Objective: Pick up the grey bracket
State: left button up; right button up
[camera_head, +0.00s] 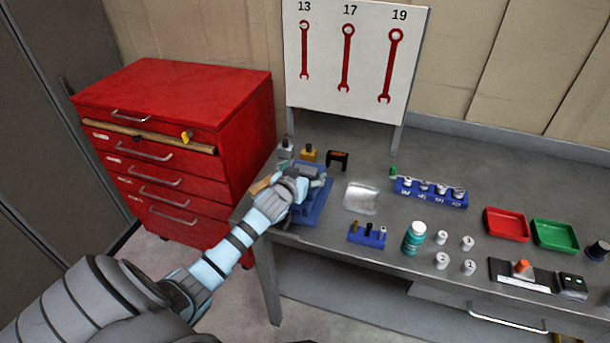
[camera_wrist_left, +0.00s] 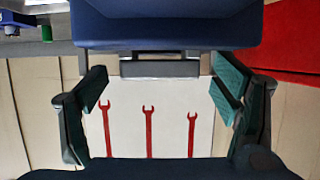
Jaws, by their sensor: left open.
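My left gripper (camera_head: 312,175) reaches over a blue fixture (camera_head: 311,212) at the left end of the workbench. In the left wrist view, which is upside down, its two fingers stand wide apart (camera_wrist_left: 163,85) with nothing gripped. A grey stepped piece, apparently the grey bracket (camera_wrist_left: 160,68), shows between the fingers against the blue fixture (camera_wrist_left: 165,22). I cannot tell how deep it lies between them. In the head view my gripper hides this spot. Another small grey part (camera_head: 285,150) stands behind the gripper at the bench's back left. My right gripper is not in view.
A yellow part (camera_head: 308,153) and a black part (camera_head: 338,159) stand close behind the gripper. A clear tray (camera_head: 360,198) and a small blue holder (camera_head: 367,235) lie to the right. A red cabinet (camera_head: 180,120) stands left. A wrench board (camera_head: 352,60) rises behind.

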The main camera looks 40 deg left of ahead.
pick_arm(q)
jog(key=c, duration=1.6)
jog(key=shift+r, duration=0.1)
